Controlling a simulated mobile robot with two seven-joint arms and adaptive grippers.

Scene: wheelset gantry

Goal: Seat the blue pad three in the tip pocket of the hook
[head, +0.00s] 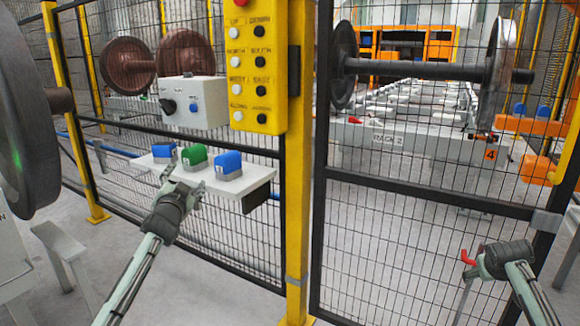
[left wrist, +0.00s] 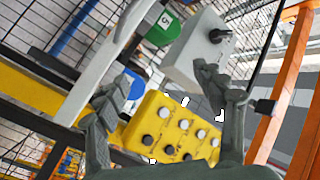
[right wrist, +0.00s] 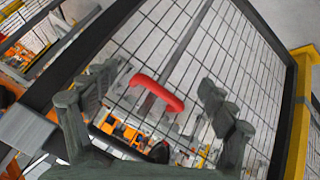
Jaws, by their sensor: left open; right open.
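Two blue pads flank a green pad (head: 194,157) on a white shelf (head: 258,183) by the fence. The left blue pad (head: 164,150) and right blue pad (head: 228,164) have labels too small to read in the head view. The green pad (left wrist: 164,27) reads 5 in the left wrist view. My left gripper (head: 187,178) is open and empty at the shelf's front edge, below the green pad. My right gripper (head: 472,266) is open by a red piece on a thin grey rod, possibly the hook; this red piece (right wrist: 158,93) shows between its spread fingers. No tip pocket is discernible.
A yellow button box (head: 258,70) hangs on a yellow post (head: 300,200) between my grippers. A grey switch box (head: 190,101) sits behind the shelf. Mesh fence and a dark gate frame stand ahead. A large wheel (head: 25,110) is at far left.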

